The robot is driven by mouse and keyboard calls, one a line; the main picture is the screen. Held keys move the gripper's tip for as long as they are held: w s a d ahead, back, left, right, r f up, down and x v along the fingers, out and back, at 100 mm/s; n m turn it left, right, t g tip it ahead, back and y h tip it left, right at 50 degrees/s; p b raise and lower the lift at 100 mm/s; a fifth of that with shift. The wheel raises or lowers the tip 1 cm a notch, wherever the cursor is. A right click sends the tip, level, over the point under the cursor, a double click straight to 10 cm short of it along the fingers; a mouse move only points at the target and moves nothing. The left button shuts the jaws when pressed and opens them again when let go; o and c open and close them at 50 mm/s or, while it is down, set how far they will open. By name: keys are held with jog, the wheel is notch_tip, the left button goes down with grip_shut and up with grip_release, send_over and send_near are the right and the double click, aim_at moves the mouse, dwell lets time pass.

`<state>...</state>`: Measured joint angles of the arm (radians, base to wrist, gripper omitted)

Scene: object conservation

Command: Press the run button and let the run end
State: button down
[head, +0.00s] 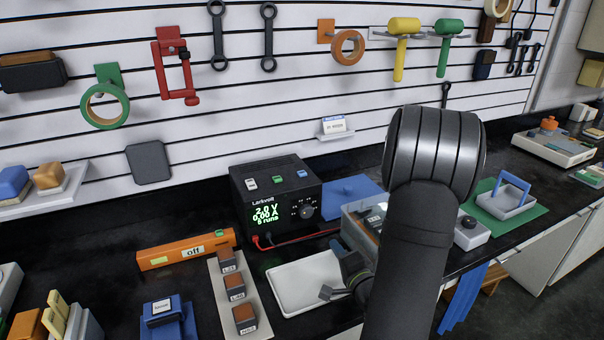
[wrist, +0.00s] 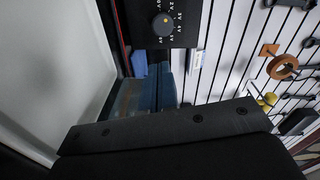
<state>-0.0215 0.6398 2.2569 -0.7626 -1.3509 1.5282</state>
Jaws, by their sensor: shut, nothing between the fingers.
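The black power supply (head: 277,195) stands at the back of the bench; its green display reads 2.0 V, 0.00 A and a runs count that looks like 5. Its face and dial also show in the wrist view (wrist: 163,25). A grey box with a round dark button (head: 469,222) stands right of my arm, partly hidden by it. I cannot tell for sure that it is the run button. My gripper (head: 328,293) is shut and empty, low over the right part of the white tray (head: 290,272), apart from both devices. Its dark body fills the bottom of the wrist view.
An orange bar marked "off" (head: 165,259) lies left of the supply. A beige strip with several labelled blocks (head: 222,300) lies left of the tray. A clear bin (head: 352,222) stands behind my gripper. A green mat with a grey tray (head: 490,212) lies right.

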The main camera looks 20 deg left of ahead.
jog(key=w+a+r+n+h, duration=0.1)
jog(key=w+a+r+h, duration=0.15)
jog(key=w, duration=0.45)
jog(key=w+a+r+n+g+h, duration=0.1)
jog(key=w+r+n+h, duration=0.2)
jog(key=w, duration=0.4)
jog(key=w+a+r+h, duration=0.2)
jog(key=w+r+h, duration=0.15)
jog(key=w, duration=0.25)
notch_tip(320, 180, up, 13)
jog(key=n+g+y, duration=0.4)
jog(key=g, duration=0.2)
send_over(303, 174)
jog(key=shift+f, duration=0.1)
jog(key=shift+f, duration=4.45)
jog(key=shift+f, duration=0.4)
